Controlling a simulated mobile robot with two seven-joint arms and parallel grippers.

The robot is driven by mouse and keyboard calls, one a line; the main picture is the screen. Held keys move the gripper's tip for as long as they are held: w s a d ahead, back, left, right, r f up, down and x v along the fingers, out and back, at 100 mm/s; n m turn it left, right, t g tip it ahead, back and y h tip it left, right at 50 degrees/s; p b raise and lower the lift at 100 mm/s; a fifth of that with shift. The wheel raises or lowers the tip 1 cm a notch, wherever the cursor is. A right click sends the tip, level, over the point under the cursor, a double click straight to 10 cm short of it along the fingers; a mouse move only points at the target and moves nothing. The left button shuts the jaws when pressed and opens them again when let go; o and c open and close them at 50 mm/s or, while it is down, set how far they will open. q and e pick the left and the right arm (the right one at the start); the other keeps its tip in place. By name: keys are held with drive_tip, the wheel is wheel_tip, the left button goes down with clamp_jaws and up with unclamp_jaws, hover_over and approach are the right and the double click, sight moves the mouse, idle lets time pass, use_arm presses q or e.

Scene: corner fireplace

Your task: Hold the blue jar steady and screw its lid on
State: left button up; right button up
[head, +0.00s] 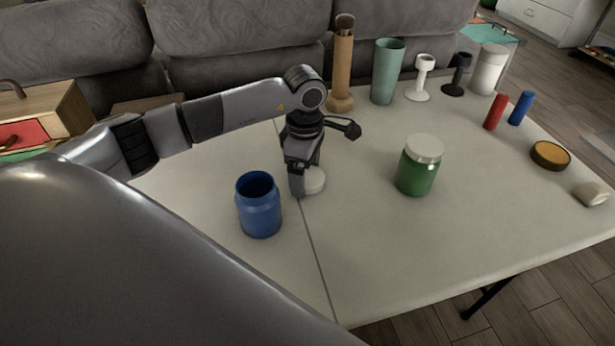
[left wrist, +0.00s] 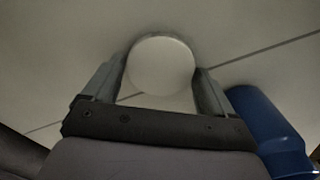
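The blue jar (head: 259,207) stands upright and open-topped on the left part of the table; its side also shows in the left wrist view (left wrist: 264,125). A round white lid (head: 315,180) lies on the table just right of the jar. My left gripper (head: 299,188) points down at the lid, apart from the jar. In the left wrist view the lid (left wrist: 161,66) sits between the two fingertips, with hardly any gap on either side. Whether the fingers press on it cannot be told. My right gripper is not in view.
A green jar with a white lid (head: 417,170) stands right of centre on the pale table (head: 390,255). Cups, a tall wooden holder (head: 341,70), red and blue cylinders and a round brown tin (head: 550,155) stand farther back and right. The front middle is clear.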

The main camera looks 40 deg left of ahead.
use_arm(q)
drive_tip(key=c, duration=0.5)
drive_tip(key=shift+r, duration=0.1)
wheel_tip(320, 180, up, 20)
drive_tip(key=shift+f+p, duration=0.1)
drive_tip(key=shift+p, duration=0.65)
